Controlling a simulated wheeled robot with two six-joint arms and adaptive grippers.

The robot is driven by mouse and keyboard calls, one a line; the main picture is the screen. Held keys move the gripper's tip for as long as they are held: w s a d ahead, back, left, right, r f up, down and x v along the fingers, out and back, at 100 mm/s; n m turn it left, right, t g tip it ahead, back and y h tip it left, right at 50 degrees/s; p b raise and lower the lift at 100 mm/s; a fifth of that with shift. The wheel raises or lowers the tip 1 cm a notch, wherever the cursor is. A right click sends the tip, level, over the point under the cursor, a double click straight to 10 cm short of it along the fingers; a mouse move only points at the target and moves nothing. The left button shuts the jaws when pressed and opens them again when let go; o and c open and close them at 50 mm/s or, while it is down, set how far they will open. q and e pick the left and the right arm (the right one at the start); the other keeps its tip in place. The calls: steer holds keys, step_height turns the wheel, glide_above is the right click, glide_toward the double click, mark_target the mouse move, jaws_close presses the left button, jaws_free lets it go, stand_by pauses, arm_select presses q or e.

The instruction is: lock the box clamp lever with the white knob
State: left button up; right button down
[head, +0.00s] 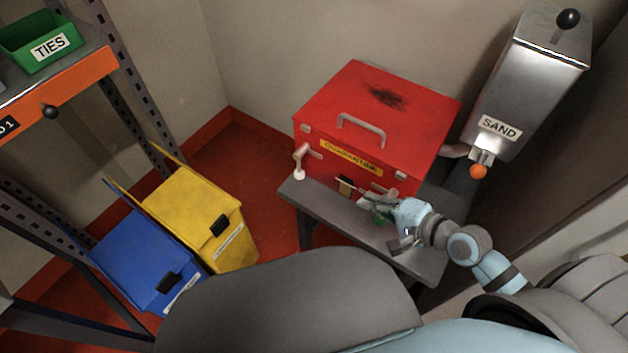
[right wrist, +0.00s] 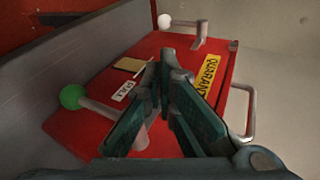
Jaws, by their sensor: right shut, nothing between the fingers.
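A red box (head: 330,163) stands on a grey bench, with a yellow label on its front. The clamp lever with the white knob (head: 299,175) is at the box's left front corner and sticks out from the front. In the right wrist view the white knob (right wrist: 164,21) is near the top, beyond the fingertips. A second lever with a green knob (right wrist: 72,96) sticks out on the left of that view. My right gripper (head: 366,201) is shut and empty before the box front, apart from the white knob. Its fingers (right wrist: 163,68) meet in the wrist view. My left gripper is out of view.
A PULL tag (right wrist: 122,92) and a tan tab (right wrist: 131,64) are on the box front. The bench's (head: 330,204) front strip is narrow. A metal SAND dispenser (head: 525,85) stands right of the box. Yellow (head: 190,205) and blue (head: 140,255) bins stand on the floor left.

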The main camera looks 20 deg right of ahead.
steer(key=b, duration=0.7)
glide_toward(299, 167)
steer(key=f, duration=0.2)
steer(key=w+f, duration=0.1)
steer(key=f, duration=0.1)
steer(key=w+f, duration=0.1)
steer(key=f, duration=0.1)
steer(key=shift+w+d+f, duration=0.15)
steer(key=shift+w+f, duration=0.05)
steer(key=shift+f, duration=0.1)
steer(key=b+x, duration=0.1)
steer(key=x, duration=0.1)
steer(key=shift+w, duration=0.35)
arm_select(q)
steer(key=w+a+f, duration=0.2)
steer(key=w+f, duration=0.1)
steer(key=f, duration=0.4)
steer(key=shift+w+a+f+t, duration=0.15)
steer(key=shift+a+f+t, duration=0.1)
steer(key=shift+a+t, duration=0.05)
arm_select(e)
steer(key=shift+a, duration=0.25)
